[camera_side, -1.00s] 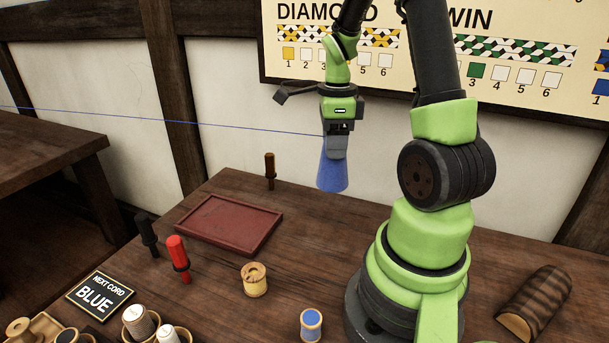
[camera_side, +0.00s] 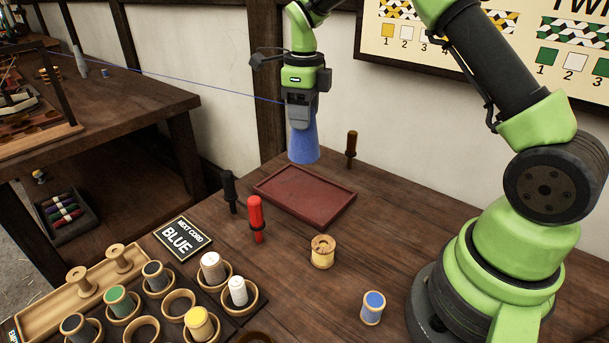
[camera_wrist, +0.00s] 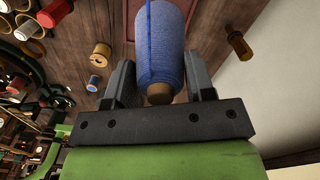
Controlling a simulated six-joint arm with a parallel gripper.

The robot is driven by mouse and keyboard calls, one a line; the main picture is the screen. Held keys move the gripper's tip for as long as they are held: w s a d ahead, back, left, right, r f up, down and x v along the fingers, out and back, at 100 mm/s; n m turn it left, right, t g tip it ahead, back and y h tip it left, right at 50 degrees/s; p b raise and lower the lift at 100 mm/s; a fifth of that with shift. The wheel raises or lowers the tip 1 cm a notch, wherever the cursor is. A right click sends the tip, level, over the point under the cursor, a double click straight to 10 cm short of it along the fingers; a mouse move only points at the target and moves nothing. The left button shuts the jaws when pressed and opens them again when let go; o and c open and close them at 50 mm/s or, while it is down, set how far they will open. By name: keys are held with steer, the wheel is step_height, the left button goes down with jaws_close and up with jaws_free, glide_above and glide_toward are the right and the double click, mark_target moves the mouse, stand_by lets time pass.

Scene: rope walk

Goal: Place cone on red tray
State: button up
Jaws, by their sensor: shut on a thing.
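The cone is a blue thread cone (camera_side: 304,147), hanging upright below my gripper (camera_side: 299,117) in the side view. My gripper is shut on the cone's narrow top. In the wrist view the cone (camera_wrist: 160,45) sits between the two fingers of my gripper (camera_wrist: 160,85). A blue thread runs from it to the left. In the wrist view part of the tray (camera_wrist: 200,20) shows behind the cone.
A black peg (camera_side: 229,190) and a red peg (camera_side: 256,218) stand left of the tray, a brown peg (camera_side: 351,148) behind it. A wooden spool (camera_side: 322,252) and a blue spool (camera_side: 373,307) stand in front. A "NEXT CORD BLUE" sign (camera_side: 182,238) lies left.

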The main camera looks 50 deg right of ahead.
mark_target(304, 152)
step_height(304, 152, down, 9)
steer(key=shift+r, duration=0.15)
stand_by(0.4)
steer(key=o, duration=1.2)
steer(key=shift+o, duration=0.2)
